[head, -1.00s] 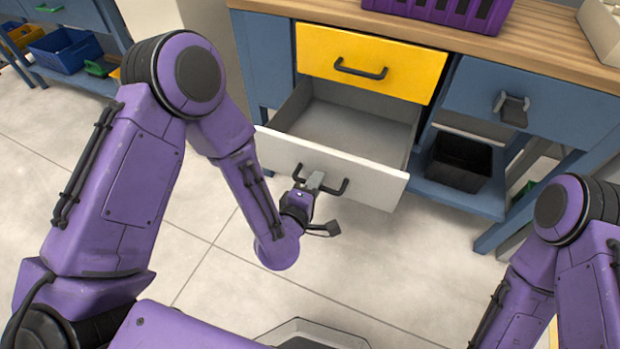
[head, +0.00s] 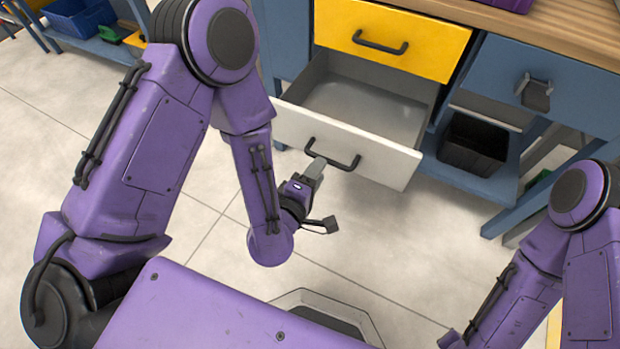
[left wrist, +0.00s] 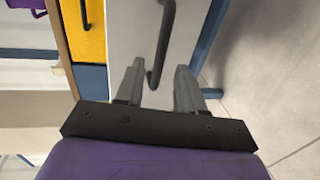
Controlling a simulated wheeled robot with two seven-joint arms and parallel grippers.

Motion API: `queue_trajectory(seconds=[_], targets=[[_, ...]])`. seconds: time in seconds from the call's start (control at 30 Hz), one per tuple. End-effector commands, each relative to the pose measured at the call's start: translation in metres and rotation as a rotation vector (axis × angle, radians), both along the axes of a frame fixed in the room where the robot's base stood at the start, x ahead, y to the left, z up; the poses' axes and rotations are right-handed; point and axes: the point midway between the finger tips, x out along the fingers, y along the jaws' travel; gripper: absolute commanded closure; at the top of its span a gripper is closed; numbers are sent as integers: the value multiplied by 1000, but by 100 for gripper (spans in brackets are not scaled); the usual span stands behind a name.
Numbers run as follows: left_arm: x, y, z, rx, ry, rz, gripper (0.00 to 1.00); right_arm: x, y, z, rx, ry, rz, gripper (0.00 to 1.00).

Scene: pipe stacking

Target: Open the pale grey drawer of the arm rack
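The pale grey drawer (head: 388,162) is pulled out below the yellow drawer, and its empty inside shows. Its dark bar handle (head: 345,164) is on the front panel. My left gripper (head: 317,166) is at the handle's left part in the head view. In the left wrist view the two fingers of my left gripper (left wrist: 158,72) are apart, and the end of the handle (left wrist: 163,38) shows between their tips. No clear grip on the bar shows. My right gripper is out of view; only my right arm's links show.
The closed yellow drawer (head: 392,32) sits above. A blue drawer (head: 555,85) with a dark handle is to the right. A black bin (head: 474,145) stands on the blue shelf beside the open drawer. The tiled floor (head: 420,240) in front is clear.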

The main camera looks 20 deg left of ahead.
Motion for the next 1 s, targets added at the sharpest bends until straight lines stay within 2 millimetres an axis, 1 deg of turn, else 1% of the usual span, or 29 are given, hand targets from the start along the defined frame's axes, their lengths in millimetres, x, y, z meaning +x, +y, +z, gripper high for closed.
queue_trajectory(seconds=[0.03,0.07,0.1,0.13,0.2,0.3,0.87,0.93,0.97,1.0], targets=[[-13,0,2,2,3,-6,62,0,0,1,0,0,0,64],[-19,1,4,2,2,-6,62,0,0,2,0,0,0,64],[-27,2,10,3,4,-6,62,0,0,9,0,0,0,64],[-31,2,13,5,3,-5,62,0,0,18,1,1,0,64],[-38,3,14,3,3,-5,62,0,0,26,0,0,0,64],[-45,4,12,2,1,-2,62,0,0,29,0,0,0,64],[-46,5,10,2,-1,0,62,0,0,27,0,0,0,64],[-47,1,7,51,9,-31,62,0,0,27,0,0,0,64],[-48,-2,3,98,23,-60,62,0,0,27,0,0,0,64],[-50,-5,-5,186,50,-105,62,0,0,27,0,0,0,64]])
